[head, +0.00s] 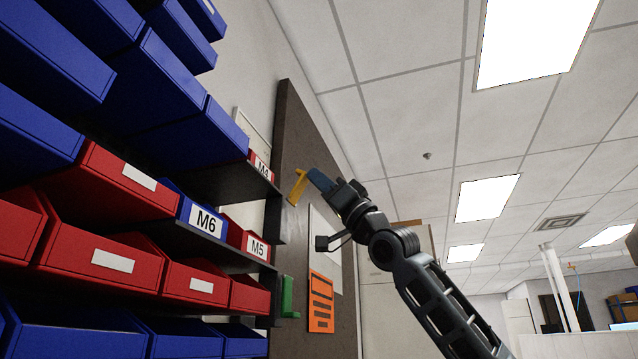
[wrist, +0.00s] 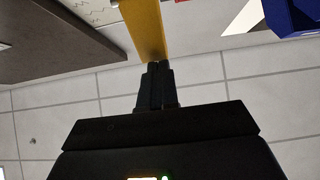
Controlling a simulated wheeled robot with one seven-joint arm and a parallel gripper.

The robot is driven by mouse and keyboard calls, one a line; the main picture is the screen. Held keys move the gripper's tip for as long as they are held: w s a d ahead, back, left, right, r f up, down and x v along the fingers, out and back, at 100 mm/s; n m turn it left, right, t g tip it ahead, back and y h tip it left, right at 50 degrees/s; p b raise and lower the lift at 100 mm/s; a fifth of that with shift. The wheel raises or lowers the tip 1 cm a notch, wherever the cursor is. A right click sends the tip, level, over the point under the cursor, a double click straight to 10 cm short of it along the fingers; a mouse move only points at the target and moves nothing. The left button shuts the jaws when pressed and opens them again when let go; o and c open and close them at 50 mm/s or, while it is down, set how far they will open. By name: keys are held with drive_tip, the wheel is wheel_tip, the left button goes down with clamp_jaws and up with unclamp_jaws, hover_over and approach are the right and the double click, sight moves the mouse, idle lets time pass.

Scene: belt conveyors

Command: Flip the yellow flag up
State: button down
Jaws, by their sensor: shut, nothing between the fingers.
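The yellow flag (head: 297,188) is at the edge of the dark brown board, to the right of the shelf bins, with its long part slanting downward. It also shows in the wrist view as a yellow strip (wrist: 142,25) at the top. My gripper (head: 312,175) is shut and empty, with its tips at the flag's upper right end. In the wrist view the closed fingertips (wrist: 158,66) overlap the flag's lower end; I cannot tell whether they touch it. The flag's mount is not clearly visible.
Racks of blue bins (head: 170,90) and red bins (head: 105,256) fill the left. A green flag (head: 288,297) hangs lower on the board (head: 290,130), near an orange sheet (head: 321,302) and a white sheet. The space right of my arm is open.

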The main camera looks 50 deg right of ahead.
drive_tip(key=shift+p+x, duration=0.4)
drive_tip(key=shift+x, duration=0.35)
drive_tip(key=shift+r, duration=0.2)
drive_tip(key=shift+a, duration=0.1)
